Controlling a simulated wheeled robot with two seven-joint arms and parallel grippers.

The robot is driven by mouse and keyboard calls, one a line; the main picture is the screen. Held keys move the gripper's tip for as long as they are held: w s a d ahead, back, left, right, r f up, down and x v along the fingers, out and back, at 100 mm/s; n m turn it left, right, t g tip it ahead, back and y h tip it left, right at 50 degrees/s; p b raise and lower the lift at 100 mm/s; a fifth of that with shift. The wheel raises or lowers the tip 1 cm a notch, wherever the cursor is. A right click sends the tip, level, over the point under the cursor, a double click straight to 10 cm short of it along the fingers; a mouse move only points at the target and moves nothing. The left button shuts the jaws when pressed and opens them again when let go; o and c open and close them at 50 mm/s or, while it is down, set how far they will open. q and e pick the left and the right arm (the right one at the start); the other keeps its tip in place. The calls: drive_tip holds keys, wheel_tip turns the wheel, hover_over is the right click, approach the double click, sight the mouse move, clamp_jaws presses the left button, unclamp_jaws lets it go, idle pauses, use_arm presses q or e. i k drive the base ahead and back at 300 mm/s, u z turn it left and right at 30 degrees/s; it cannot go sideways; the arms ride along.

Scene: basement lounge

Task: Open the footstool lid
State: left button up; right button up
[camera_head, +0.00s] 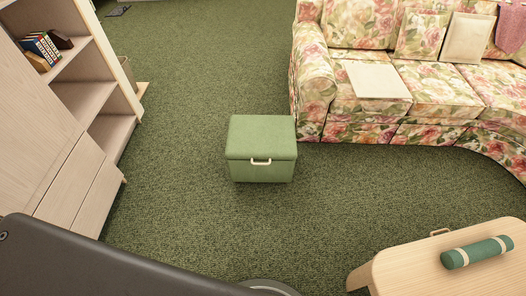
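The green footstool (258,171) stands upright on the carpet near the middle of the head view. Its padded green lid (262,136) is shut flat on the box. A small pale handle (261,162) sits at the middle of the lid's front edge, facing me. Neither of my grippers shows in the view, so their state is hidden.
A floral sofa (311,85) stands behind and right of the footstool. A pale wooden shelf unit (83,93) with books is on the left. A wooden table (409,270) bearing a green roll (477,252) is at the lower right. Green carpet (190,200) around the footstool is clear.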

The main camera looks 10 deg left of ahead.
sight(251, 137)
drive_tip(key=i, duration=1.25)
drive_tip(key=u, duration=2.8)
drive_tip(key=k, duration=0.15)
drive_tip(key=z, duration=2.3)
